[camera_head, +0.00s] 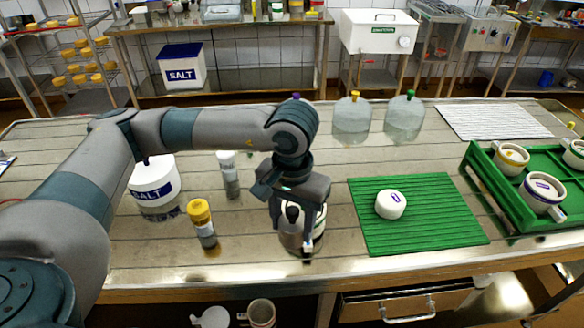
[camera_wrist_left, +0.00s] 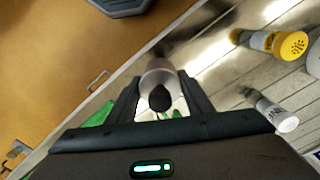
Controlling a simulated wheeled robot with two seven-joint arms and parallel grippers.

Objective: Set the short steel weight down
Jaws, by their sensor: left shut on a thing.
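My left gripper (camera_head: 291,238) points down over the front middle of the steel table, left of the green mat. It is shut on the short steel weight (camera_head: 295,243), a shiny cylinder with a black knob on top. The weight is upright between the fingers. In the left wrist view, the weight (camera_wrist_left: 160,76) and its dark knob sit between the two fingers. A white rounded thing (camera_head: 320,216), perhaps a mould, shows just behind the right finger, partly hidden. I cannot tell whether the weight's bottom touches anything. My right gripper is not in view.
The green mat (camera_head: 435,230) bears a white cheese (camera_head: 391,204). A green tray (camera_head: 480,178) with moulds stands at the right. Left of my gripper are a yellow-capped shaker (camera_head: 201,222), a white-capped shaker (camera_head: 229,174) and a salt tub (camera_head: 154,184). Two clear jugs (camera_head: 352,115) stand behind.

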